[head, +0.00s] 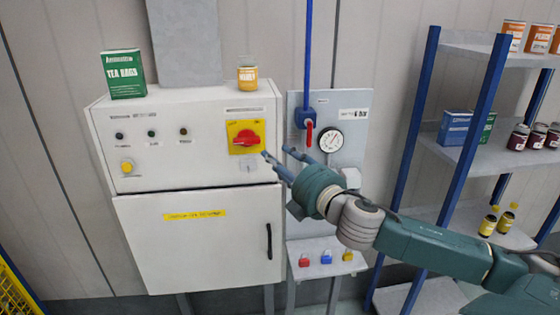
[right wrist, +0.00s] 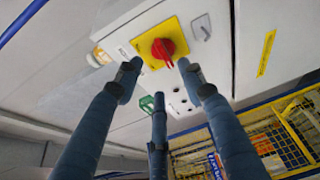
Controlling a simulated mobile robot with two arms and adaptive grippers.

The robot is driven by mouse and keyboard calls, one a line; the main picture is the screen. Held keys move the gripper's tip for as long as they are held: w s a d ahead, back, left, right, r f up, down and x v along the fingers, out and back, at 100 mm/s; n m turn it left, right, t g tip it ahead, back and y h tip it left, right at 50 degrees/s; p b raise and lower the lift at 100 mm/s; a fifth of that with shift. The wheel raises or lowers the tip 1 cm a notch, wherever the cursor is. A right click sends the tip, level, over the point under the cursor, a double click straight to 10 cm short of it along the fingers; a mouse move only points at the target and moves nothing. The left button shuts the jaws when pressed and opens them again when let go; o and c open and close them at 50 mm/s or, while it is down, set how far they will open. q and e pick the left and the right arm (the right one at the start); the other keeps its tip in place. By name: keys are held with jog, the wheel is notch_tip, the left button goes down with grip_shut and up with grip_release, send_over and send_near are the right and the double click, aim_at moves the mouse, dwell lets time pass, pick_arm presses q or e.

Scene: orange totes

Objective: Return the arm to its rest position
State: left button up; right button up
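My right gripper (head: 275,162) is in front of the control panel, just right of and below the red rotary switch (head: 246,138) on its yellow plate. In the right wrist view its fingers (right wrist: 158,85) are spread apart with nothing between them, and the red switch (right wrist: 163,48) shows beyond the fingertips. The fingers look apart from the switch. My right arm (head: 430,245) reaches in from the lower right of the head view. My left gripper is in neither view.
The white cabinet (head: 200,245) carries a tea box (head: 123,74) and a jar (head: 247,75) on top. A gauge panel (head: 345,110) with a red lever (head: 309,133) is behind my gripper. Coloured padlocks (head: 326,257) sit on a small ledge below. A stocked shelf (head: 478,155) stands right.

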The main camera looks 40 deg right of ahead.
dwell(0.3)
